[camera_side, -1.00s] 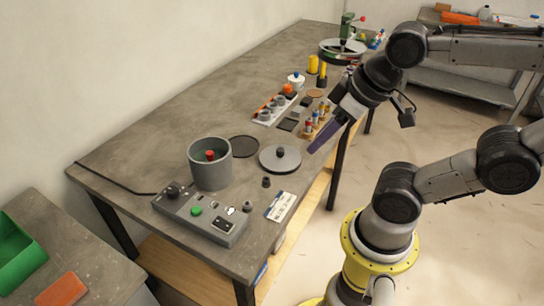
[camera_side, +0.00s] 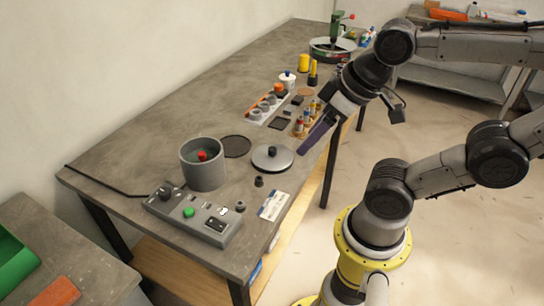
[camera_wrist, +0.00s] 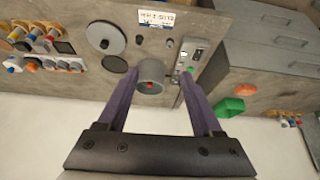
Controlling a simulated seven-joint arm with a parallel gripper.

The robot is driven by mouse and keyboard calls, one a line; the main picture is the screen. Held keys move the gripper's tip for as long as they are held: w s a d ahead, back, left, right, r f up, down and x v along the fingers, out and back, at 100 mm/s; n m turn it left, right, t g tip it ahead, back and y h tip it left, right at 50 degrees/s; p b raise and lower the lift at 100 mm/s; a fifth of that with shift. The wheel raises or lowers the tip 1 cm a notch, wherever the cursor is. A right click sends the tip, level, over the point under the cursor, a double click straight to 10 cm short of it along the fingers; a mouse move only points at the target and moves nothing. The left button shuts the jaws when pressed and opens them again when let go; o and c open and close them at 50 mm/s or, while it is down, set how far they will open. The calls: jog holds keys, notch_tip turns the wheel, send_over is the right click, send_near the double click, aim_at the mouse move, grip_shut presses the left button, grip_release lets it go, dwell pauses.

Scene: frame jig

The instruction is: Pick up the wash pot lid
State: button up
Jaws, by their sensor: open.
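A flat grey round lid with a black knob (camera_side: 272,160) lies on the bench near its front edge, and it also shows in the wrist view (camera_wrist: 101,34). An open grey cylindrical pot (camera_side: 203,170) with a red piece inside stands left of the grey lid. My gripper (camera_wrist: 158,70) is open and empty, with purple fingers. In the side view it hangs to the right of the grey lid, apart from it.
A grey control box (camera_side: 193,216) with a green button stands in front of the pot. A dark round mat (camera_side: 236,146) lies behind the lid. A white label card (camera_side: 274,206) lies near the front edge. A tray of rings (camera_side: 268,108) and several small bottles stand farther back.

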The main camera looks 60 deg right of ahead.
jog(key=n, duration=0.1)
jog(key=n+g+h, duration=0.5)
jog(key=n+g, duration=0.1)
jog(key=n, duration=1.1)
send_over(272, 148)
jog(key=a, duration=0.3)
notch_tip(272, 148, down, 17)
jog(key=shift+w+d+f, duration=0.1)
jog(key=shift+w, duration=0.05)
jog(key=shift+y, duration=0.3)
jog(key=x, duration=0.4)
jog(key=shift+s+d, duration=0.2)
jog(key=shift+s, duration=0.05)
jog(key=shift+d+f, duration=0.2)
jog(key=shift+f, duration=0.25)
grip_shut()
